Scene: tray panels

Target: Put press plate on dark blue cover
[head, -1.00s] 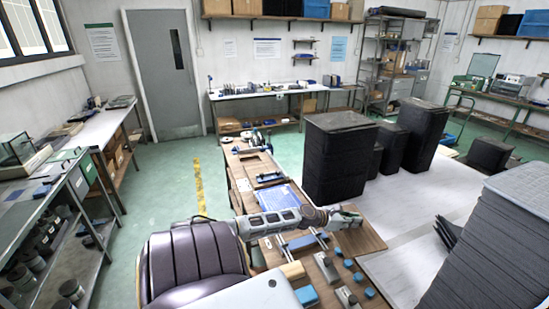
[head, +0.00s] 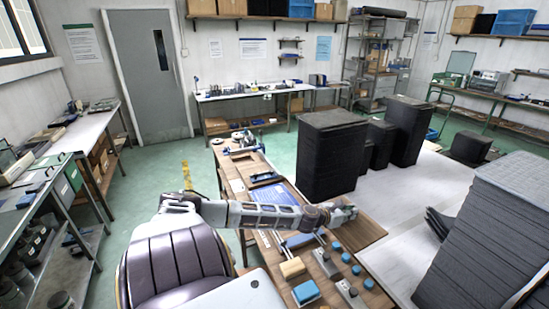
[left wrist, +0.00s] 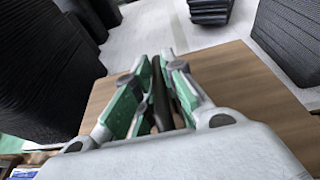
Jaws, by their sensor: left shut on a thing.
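My left gripper (head: 349,212) is at the right side of the workbench, over a brown wooden board (head: 368,230). In the left wrist view its green-padded fingers (left wrist: 162,62) are closed together on a dark, slim thing (left wrist: 159,98), mostly hidden between them. I cannot tell whether this is the press plate. The board (left wrist: 240,80) fills the area beneath the fingers. A blue flat piece (head: 299,240) lies between rails on the bench, left of the gripper. A blue sheet (head: 284,194) lies farther back. Which one is the dark blue cover is unclear. My right gripper is out of view.
Several small blue knobs (head: 346,257), a tan block (head: 292,268) and a blue-topped block (head: 306,292) sit at the bench front. Tall black stacks (head: 332,155) stand right of the bench. Another dark stack (head: 490,235) stands at far right.

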